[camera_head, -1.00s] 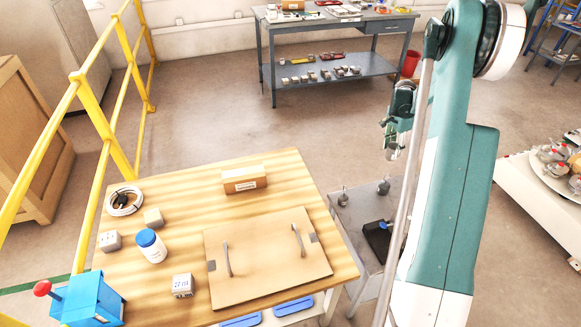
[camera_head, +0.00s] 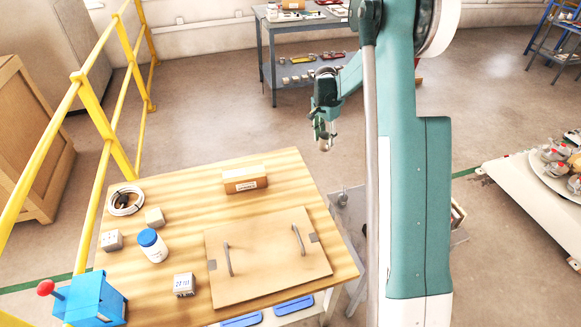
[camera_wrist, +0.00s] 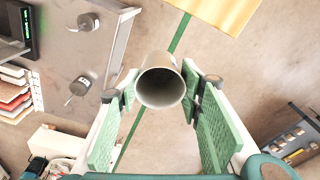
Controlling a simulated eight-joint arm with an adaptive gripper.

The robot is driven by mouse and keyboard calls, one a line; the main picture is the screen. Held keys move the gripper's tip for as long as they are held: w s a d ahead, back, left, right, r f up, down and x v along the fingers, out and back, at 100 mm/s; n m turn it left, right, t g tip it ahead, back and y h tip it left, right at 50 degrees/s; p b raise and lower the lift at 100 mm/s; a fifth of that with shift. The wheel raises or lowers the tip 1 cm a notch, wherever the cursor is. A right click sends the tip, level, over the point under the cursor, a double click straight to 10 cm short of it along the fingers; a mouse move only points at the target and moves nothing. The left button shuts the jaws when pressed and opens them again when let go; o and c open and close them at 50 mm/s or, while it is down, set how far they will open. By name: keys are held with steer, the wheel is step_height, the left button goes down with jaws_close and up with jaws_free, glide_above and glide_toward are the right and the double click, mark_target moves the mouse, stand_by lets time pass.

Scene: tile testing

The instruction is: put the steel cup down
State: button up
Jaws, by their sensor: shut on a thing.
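My gripper (camera_head: 324,138) is up in the air, beyond the right back corner of the wooden table in the head view. The wrist view shows my gripper (camera_wrist: 163,92) shut on the steel cup (camera_wrist: 160,88), a grey metal cylinder between the two green finger pads. The cup's round open end faces the wrist camera, and its inside looks empty. Below the cup in that view is floor, with a green line across it. In the head view the cup is small and hard to tell from the fingers.
The wooden table (camera_head: 190,205) carries a board with two handles (camera_head: 268,265), a cardboard box (camera_head: 245,179), a white bottle (camera_head: 152,246) and several small blocks. Yellow railing (camera_head: 112,125) borders the left.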

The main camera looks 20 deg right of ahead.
steer(key=w+a+r+n, duration=0.1)
steer(key=a+r+n, duration=0.1)
steer(key=a, duration=1.4)
steer(key=shift+r, duration=0.3)
steer(key=shift+f, duration=0.15)
steer(key=shift+f+b, duration=0.4)
steer(key=shift+f, duration=2.55)
steer(key=shift+f+b, duration=0.4)
steer(key=shift+f, duration=1.5)
steer(key=shift+f, duration=0.2)
steer(key=o, duration=0.9)
